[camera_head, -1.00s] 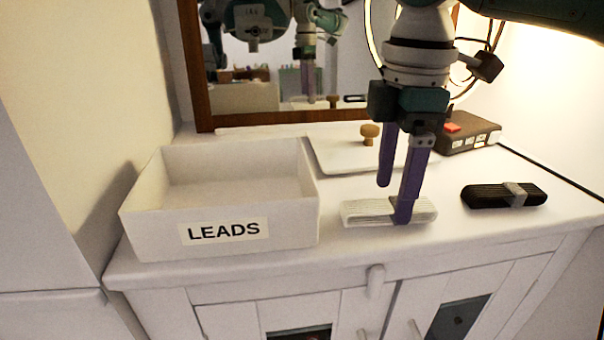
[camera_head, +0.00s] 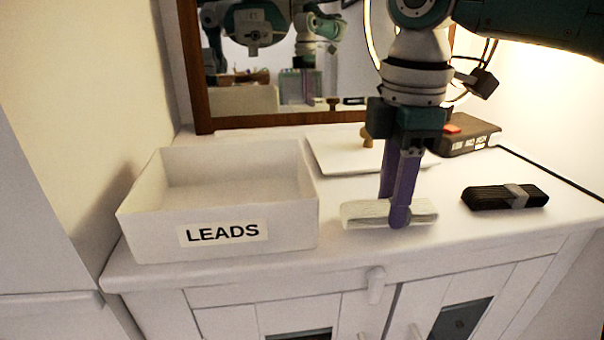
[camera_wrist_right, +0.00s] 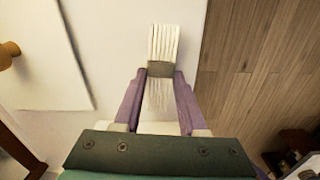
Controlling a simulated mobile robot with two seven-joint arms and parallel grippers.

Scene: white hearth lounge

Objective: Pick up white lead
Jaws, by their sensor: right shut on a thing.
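The white lead (camera_head: 364,214) is a flat, ribbed bundle near the front of the white cabinet top. My right gripper (camera_head: 396,217) reaches down from above, shut on the lead around its middle. In the right wrist view the lead (camera_wrist_right: 164,42) has a grey-brown band (camera_wrist_right: 160,69) across it, between the purple fingers of my right gripper (camera_wrist_right: 160,80). The lead appears at or just above the surface; I cannot tell if it touches.
A white open box labelled LEADS (camera_head: 218,246) stands to the left. A black bundled lead (camera_head: 490,198) lies to the right. Behind are a white board (camera_head: 335,158) with a wooden knob (camera_head: 367,136), a dark box (camera_head: 470,138) and a framed mirror (camera_head: 290,60).

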